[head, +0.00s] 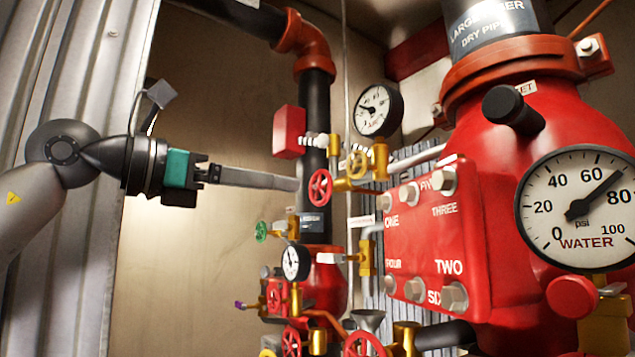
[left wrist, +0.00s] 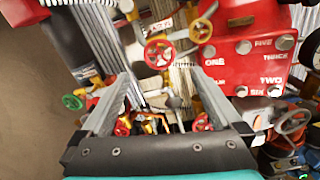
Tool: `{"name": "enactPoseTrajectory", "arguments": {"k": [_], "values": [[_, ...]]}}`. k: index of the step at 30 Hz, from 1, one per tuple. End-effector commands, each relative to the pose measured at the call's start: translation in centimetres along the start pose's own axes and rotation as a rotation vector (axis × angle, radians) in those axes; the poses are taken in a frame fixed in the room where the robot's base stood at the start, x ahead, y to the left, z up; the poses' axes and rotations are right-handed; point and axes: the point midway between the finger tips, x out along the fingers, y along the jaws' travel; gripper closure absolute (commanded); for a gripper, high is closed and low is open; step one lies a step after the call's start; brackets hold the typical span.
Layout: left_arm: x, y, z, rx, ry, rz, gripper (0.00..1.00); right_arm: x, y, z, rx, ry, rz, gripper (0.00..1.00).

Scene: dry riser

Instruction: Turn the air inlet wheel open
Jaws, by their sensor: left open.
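Several handwheels show, and I cannot read which one is labelled the air inlet. A red wheel (head: 320,188) with a brass valve body sits just right of my left gripper's tips; in the left wrist view a wheel with a red rim (left wrist: 159,52) shows just beyond the fingertips. A green wheel (head: 261,231) is lower left; it also shows in the left wrist view (left wrist: 72,102). My left gripper (head: 297,184) points right, near the black riser pipe. In the left wrist view its fingers (left wrist: 160,76) stand apart with nothing held between them. My right gripper is not in view.
A red valve body (head: 435,240) with numbered bolts and a large water gauge (head: 578,207) fill the right. A small gauge (head: 378,109) and a red box (head: 289,132) are above the wheel. More red wheels (head: 291,342) crowd below. Bare wall (head: 205,260) lies below my left arm.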

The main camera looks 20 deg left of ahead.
Motion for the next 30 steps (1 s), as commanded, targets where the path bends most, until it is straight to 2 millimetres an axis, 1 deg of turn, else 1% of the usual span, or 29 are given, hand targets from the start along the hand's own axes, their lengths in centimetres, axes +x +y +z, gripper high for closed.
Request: {"name": "enactPoseTrajectory", "arguments": {"k": [1, 6, 9, 12, 18, 25, 26, 30], "values": [[1.2, 0.0, 0.2, -0.002, 0.003, -0.004, 0.01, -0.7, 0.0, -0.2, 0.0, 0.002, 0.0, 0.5], [4.8, 0.0, 0.3, -0.002, 0.001, -0.003, 0.01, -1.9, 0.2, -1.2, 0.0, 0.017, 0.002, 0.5], [6.4, 0.0, 0.2, -0.002, 0.001, -0.003, 0.01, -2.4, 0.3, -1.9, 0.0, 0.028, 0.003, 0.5], [7.7, 0.0, 0.2, -0.003, 0.0, -0.001, 0.01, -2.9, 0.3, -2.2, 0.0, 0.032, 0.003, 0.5], [8.8, 0.0, 0.1, -0.002, -0.001, -0.001, 0.01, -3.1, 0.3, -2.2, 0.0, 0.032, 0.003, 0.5], [8.8, 0.0, 0.0, -0.002, -0.001, 0.0, 0.01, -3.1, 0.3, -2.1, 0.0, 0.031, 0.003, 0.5], [8.8, 0.0, 0.0, -0.002, -0.001, 0.0, 0.02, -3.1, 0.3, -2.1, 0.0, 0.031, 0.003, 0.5], [8.8, 0.0, 0.0, -0.002, -0.001, 0.0, 0.18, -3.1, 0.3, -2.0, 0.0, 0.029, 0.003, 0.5]]}}
